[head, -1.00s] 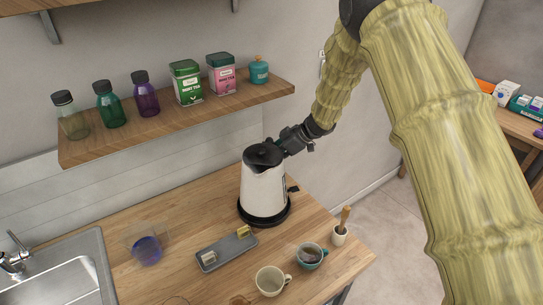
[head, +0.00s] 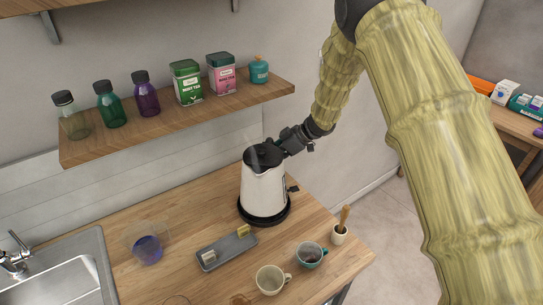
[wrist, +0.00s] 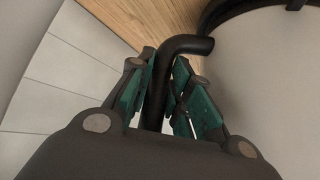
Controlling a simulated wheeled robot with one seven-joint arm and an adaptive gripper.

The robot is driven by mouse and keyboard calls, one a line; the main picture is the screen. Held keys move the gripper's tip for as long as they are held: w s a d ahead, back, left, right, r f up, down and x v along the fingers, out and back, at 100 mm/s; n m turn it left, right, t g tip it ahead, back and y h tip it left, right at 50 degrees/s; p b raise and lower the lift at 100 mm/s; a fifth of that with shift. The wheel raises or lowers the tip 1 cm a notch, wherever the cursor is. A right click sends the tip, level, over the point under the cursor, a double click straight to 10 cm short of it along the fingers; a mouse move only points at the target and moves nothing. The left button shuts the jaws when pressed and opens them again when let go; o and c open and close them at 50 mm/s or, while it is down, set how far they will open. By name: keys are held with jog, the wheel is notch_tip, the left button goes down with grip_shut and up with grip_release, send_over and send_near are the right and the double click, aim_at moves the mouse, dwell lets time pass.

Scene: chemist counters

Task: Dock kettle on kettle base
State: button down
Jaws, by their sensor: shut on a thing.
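The white kettle (head: 262,189) with a black lid stands upright at the back of the wooden counter. Its bottom meets the round black kettle base (head: 264,216); from this angle I cannot tell whether it is fully seated. My gripper (head: 284,146) is at the top right of the kettle, by its handle. In the wrist view my gripper (wrist: 162,85) has its green-padded fingers shut on the black kettle handle (wrist: 186,45), and the kettle's pale body (wrist: 265,75) fills the right side. Faint steam shows above the lid.
A grey tray (head: 215,262) with small items lies left of the kettle. A cream cup (head: 269,280), a teal cup (head: 308,257) and a mortar with pestle (head: 339,235) stand in front. A glass beaker (head: 147,250) is near the sink (head: 62,284). A shelf (head: 175,122) of bottles and tins hangs above.

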jog(key=shift+f, duration=0.3)
dwell(0.4)
jog(key=c, duration=1.6)
grip_release()
jog(key=shift+f, duration=0.15)
jog(key=p+v, duration=0.6)
jog(key=v, duration=0.5)
jog(key=shift+p, duration=0.3)
